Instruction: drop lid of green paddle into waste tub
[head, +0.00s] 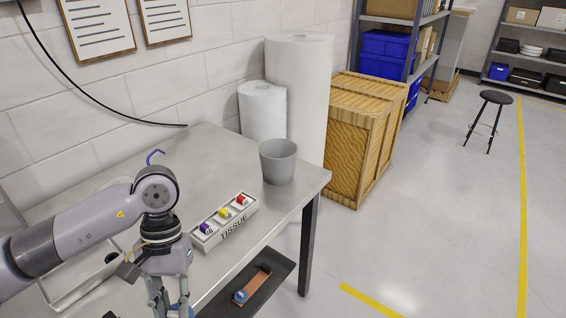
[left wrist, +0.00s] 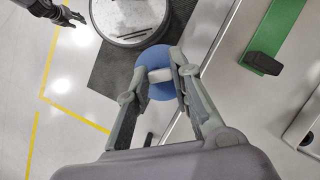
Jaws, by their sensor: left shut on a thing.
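My left gripper (left wrist: 160,76) is shut on the white knob (left wrist: 159,75) of a round blue lid (left wrist: 160,90). In the head view the left gripper (head: 168,300) is at the bottom edge beside the table, with a bit of blue below its fingers. The green paddle (left wrist: 280,38), with a black grip-like part (left wrist: 263,63), shows at the right of the left wrist view. The grey waste tub (head: 278,165) stands upright near the table's far right corner, away from the gripper. My right gripper (left wrist: 72,18) shows small at the top left of the left wrist view; its opening is unclear.
A tissue-marked tray (head: 224,222) with purple, yellow and red pieces lies between my left arm and the tub. A brown paddle (head: 255,282) with a blue piece lies on a dark surface below the table (head: 205,160). White rolls (head: 300,85) stand behind.

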